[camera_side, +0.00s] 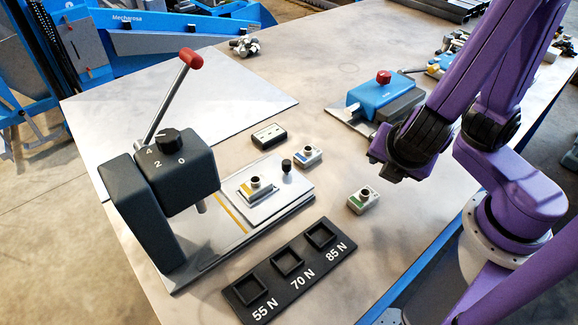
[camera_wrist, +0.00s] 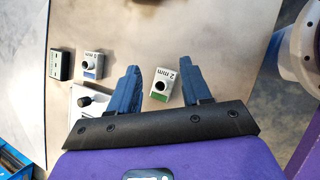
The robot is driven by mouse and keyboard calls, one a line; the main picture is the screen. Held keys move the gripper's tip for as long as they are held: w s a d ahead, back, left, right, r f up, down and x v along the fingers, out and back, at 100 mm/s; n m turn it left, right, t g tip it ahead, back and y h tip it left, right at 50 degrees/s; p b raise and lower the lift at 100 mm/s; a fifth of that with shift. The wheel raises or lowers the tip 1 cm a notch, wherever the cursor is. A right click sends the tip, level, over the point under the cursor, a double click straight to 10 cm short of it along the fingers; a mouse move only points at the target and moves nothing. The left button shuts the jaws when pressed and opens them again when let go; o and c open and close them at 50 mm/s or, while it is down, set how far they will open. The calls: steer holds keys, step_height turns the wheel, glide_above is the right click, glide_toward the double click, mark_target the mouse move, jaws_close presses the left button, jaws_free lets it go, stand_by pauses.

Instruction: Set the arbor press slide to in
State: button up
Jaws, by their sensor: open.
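The arbor press (camera_side: 165,175) stands at the left, dark grey, with a red-tipped lever (camera_side: 170,95) raised and a dial marked 4, 2, 0. Its silver slide (camera_side: 290,200) lies on the base to the right of the ram (camera_side: 201,206), clear of it, and carries a yellow-labelled block (camera_side: 256,187). A black knob (camera_side: 286,165) stands on the slide's right end; the knob also shows in the wrist view (camera_wrist: 84,101). My gripper (camera_side: 386,168) is open and empty, above the table right of the slide. In the wrist view its blue fingers (camera_wrist: 162,72) are spread.
A green-labelled block (camera_side: 363,201) and a blue-labelled block (camera_side: 308,155) stand near the slide. A dark small box (camera_side: 268,135) lies behind. A black tray (camera_side: 270,304) marked 55, 70 and 85 N lies in front. A blue device (camera_side: 382,97) stands at the back.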

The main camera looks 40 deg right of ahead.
steer(key=w+a+n+t, duration=0.1)
steer(key=a+n+t, duration=0.45)
steer(key=a, duration=0.25)
steer(key=n+t+y, duration=0.2)
steer(key=n+t, duration=0.2)
steer(key=n, duration=0.2)
glide_toward(288, 167)
steer(key=shift+m+g, duration=0.25)
steer(key=shift+g, duration=0.1)
steer(key=x, duration=0.9)
steer(key=shift+w+d+r, duration=0.15)
steer(key=shift+w+r, duration=0.15)
steer(key=shift+c, duration=0.3)
jaws_close()
